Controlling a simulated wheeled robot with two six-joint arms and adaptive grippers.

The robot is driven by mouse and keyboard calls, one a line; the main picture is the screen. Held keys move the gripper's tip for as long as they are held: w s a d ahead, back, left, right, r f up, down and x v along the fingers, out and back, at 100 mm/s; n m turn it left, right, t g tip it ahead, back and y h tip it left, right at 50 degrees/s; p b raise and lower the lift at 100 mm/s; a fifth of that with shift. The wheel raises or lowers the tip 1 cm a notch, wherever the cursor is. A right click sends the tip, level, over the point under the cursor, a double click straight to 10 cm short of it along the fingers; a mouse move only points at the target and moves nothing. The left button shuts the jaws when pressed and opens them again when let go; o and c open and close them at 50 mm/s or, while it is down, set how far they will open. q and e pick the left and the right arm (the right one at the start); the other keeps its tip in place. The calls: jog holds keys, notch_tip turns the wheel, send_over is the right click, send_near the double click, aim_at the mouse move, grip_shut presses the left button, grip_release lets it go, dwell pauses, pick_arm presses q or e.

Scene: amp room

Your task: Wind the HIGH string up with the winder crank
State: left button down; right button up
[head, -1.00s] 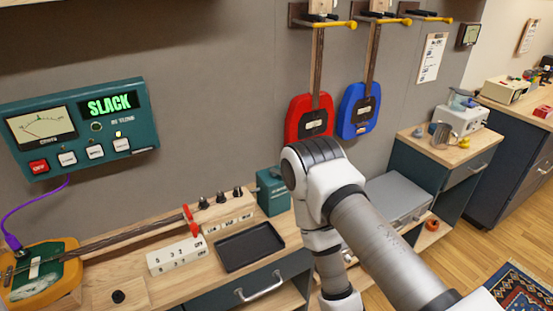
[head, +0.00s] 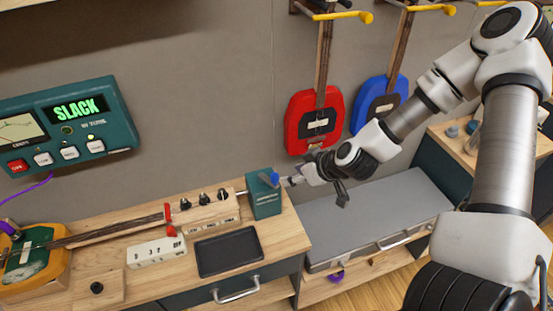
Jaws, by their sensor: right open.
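The winder is a teal box (head: 264,197) at the right end of the bench, with a blue knob (head: 274,179) near its top. A pale shaft joins it to the headstock (head: 205,211) of a stringed instrument, which has several dark pegs; the peg labels are too small to read. The instrument's yellow-green body (head: 38,262) lies at far left. The teal meter panel (head: 75,128) reads "SLACK". My right gripper (head: 316,191) is open and empty just right of the winder. Whether a finger touches the crank I cannot tell. My left gripper is not in view.
A black tray (head: 229,252) and a white numbered block (head: 157,252) lie on the bench front. Red (head: 314,120) and blue (head: 378,101) instruments hang on the wall behind. A grey case (head: 375,215) sits on a lower shelf right of the bench.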

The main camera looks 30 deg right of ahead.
aim_at(275, 175)
jog(key=a+b, duration=0.1)
jog(key=w+a+b, duration=0.1)
jog(key=shift+w+a+f, duration=0.1)
jog(key=shift+w+a, duration=0.2)
jog(key=shift+a, duration=0.1)
jog(key=w+f, duration=0.1)
jog(key=w+f+b, duration=0.1)
jog(key=w+f, duration=0.1)
jog(key=shift+w+d+f+b, duration=0.3)
jog(key=shift+w, duration=0.1)
jog(key=shift+w+f, duration=0.15)
jog(key=shift+f, duration=0.05)
jog(key=shift+a+r, duration=0.25)
jog(key=shift+a, duration=0.2)
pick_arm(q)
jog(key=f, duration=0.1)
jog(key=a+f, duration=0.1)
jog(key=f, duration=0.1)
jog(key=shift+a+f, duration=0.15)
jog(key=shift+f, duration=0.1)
pick_arm(e)
jog(key=shift+d+f, duration=0.1)
jog(key=shift+d, duration=0.05)
grip_shut()
